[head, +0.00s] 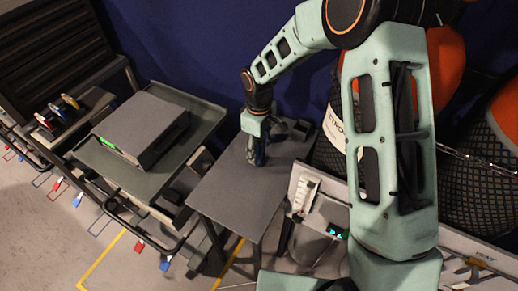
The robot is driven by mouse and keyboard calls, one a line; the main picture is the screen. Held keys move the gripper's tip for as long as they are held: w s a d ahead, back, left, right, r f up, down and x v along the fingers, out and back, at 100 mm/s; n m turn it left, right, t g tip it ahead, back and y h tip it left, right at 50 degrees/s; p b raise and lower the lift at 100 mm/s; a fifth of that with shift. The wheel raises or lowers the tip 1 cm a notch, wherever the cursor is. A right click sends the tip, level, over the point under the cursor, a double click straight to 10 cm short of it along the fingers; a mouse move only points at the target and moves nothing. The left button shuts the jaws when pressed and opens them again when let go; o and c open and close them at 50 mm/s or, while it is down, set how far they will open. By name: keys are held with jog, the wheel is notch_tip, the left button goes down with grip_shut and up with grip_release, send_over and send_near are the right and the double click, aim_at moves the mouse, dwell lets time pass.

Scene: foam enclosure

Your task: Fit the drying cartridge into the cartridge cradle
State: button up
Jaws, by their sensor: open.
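My gripper (256,158) points down over the grey table (232,198), near its back edge. It is open, but it shows small and dark, and I cannot tell whether anything stands between its fingers. A small dark object (298,129) is at the table's back right corner, just right of my gripper; I cannot tell whether it is the drying cartridge or the cartridge cradle. No other thing can be clearly made out as either one, and part of the table's right side is hard to see.
A grey cart (190,112) with a dark box (142,128) stands left of the table. A pale panel unit (318,205) with a green light adjoins the table's right side. Netted orange bulks (450,150) stand at right. The table's front part is bare.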

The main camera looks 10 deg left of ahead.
grip_shut()
dwell(0.3)
jog(key=shift+r, duration=0.1)
